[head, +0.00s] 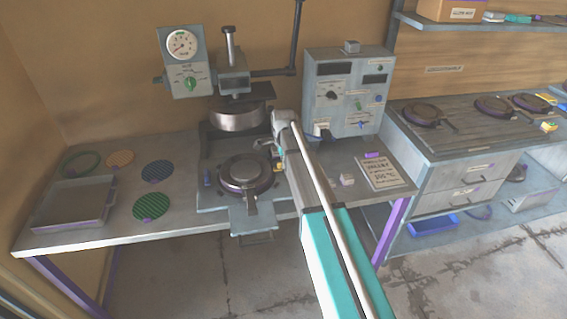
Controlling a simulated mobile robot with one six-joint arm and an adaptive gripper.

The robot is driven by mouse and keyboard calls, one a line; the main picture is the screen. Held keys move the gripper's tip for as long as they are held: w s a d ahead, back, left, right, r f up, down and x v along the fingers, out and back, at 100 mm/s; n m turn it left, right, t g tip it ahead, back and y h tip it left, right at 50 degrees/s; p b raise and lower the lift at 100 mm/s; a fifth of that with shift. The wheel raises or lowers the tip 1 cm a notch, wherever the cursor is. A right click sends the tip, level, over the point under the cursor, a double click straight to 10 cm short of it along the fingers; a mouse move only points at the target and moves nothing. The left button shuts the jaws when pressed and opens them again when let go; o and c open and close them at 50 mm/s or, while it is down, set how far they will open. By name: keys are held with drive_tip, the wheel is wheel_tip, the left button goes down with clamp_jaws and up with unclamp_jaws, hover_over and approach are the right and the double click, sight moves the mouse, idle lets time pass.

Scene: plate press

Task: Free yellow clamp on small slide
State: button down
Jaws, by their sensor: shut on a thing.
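The press stands on the left bench. Its small slide (250,218) sticks out at the front and bears a round dark mould (246,176) with a handle pointing forward. My gripper (273,154) is low at the right side of the mould, partly hidden by my arm. A small yellow part, the yellow clamp (279,150), shows at the fingers, and the gripper is shut on it. How the clamp sits on the slide is too small and covered to tell.
The upper press head (235,115) hangs above the mould. A control box (348,92) stands behind my arm to the right. A grey tray (72,208) and several coloured discs (151,205) lie left.

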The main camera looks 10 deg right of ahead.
drive_tip(key=shift+n, duration=0.5)
drive_tip(key=n, duration=0.3)
drive_tip(key=shift+n, duration=0.3)
drive_tip(key=n, duration=0.4)
drive_tip(key=shift+n, duration=0.3)
drive_tip(key=n, duration=0.4)
drive_tip(key=shift+n, duration=0.3)
drive_tip(key=n, duration=0.4)
drive_tip(key=c, duration=0.6)
unclamp_jaws()
drive_tip(key=shift+c, duration=0.2)
